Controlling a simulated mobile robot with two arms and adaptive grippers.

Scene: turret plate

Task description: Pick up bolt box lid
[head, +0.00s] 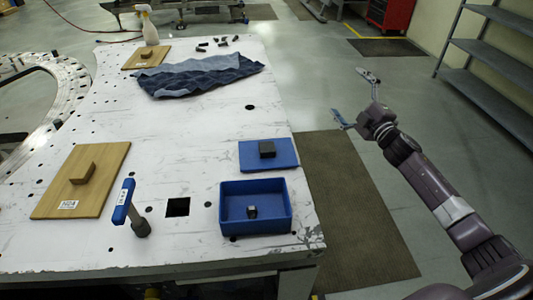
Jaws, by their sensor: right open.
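The bolt box lid is a flat blue panel (251,157) with a black block handle (267,149), lying on the white table near its right edge. The open blue bolt box (227,215) stands just in front of it, with a small dark bolt (252,212) inside. My right gripper (354,98) is open and empty, in the air beyond the table's right edge, above and to the right of the lid and apart from it. My left gripper does not show.
Towards the back are a blue cloth (200,77), another wooden board (136,62), a spray bottle (149,27) and several dark bolts (222,40). The mid-table is clear.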

